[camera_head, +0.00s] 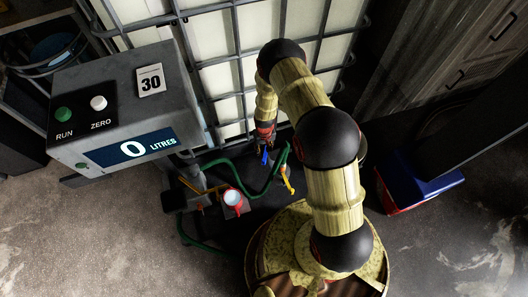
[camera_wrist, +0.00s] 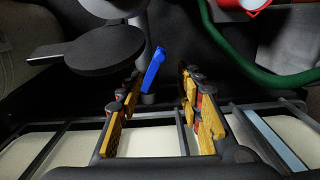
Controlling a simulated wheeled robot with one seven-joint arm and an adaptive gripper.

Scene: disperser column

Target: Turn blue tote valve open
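The blue valve handle (camera_head: 265,157) is a short blue bar low in front of the white caged tote (camera_head: 217,77). In the wrist view the handle (camera_wrist: 153,70) is tilted, its lower end close to the left fingertip. My gripper (camera_wrist: 163,80) is open, its two yellow-padded fingers apart. The handle lies between the fingertips' lines, nearer the left finger; I cannot tell whether they touch. In the head view my gripper (camera_head: 266,140) is just above the handle and mostly covered by my arm. The valve body is mostly hidden.
A green hose (camera_head: 262,187) runs below the handle, beside a yellow handle (camera_head: 287,180). A red-and-white fitting (camera_head: 233,198) stands nearby. A control box (camera_head: 125,112) at left reads 0 litres. A blue-and-red bin (camera_head: 415,180) sits at right. Bare floor lies in front.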

